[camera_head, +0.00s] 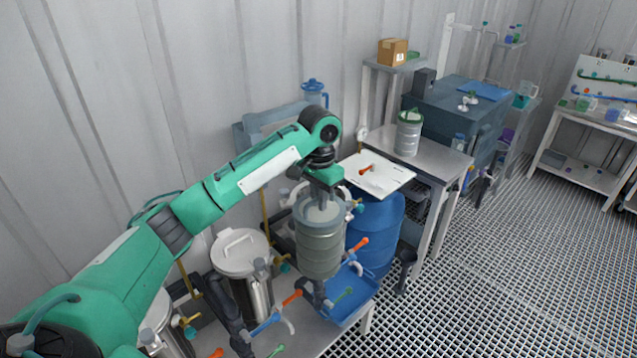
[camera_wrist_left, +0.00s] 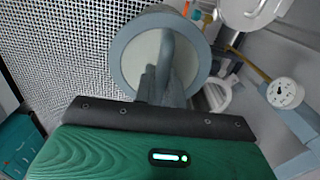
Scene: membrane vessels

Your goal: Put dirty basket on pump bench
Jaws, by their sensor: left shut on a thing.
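My left gripper (camera_head: 324,194) is shut on the handle of a grey ribbed cylindrical basket (camera_head: 320,246), which hangs upright below it. In the left wrist view the basket's round rim and pale top (camera_wrist_left: 133,58) show, with the handle between the fingers of the gripper (camera_wrist_left: 165,85). The basket is in front of the blue drum and over the near bench (camera_head: 345,333); I cannot tell its exact clearance. A similar ribbed basket with a green rim (camera_head: 408,136) stands on the grey bench (camera_head: 440,161) farther back. I cannot tell which bench is the pump bench. My right gripper is not in view.
Steel vessels with lids (camera_head: 243,285), valves and orange-handled taps crowd the near bench. A blue drum (camera_head: 376,235) stands behind the held basket, with a white board (camera_head: 385,180) above it. The grated floor (camera_head: 500,270) at right is clear.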

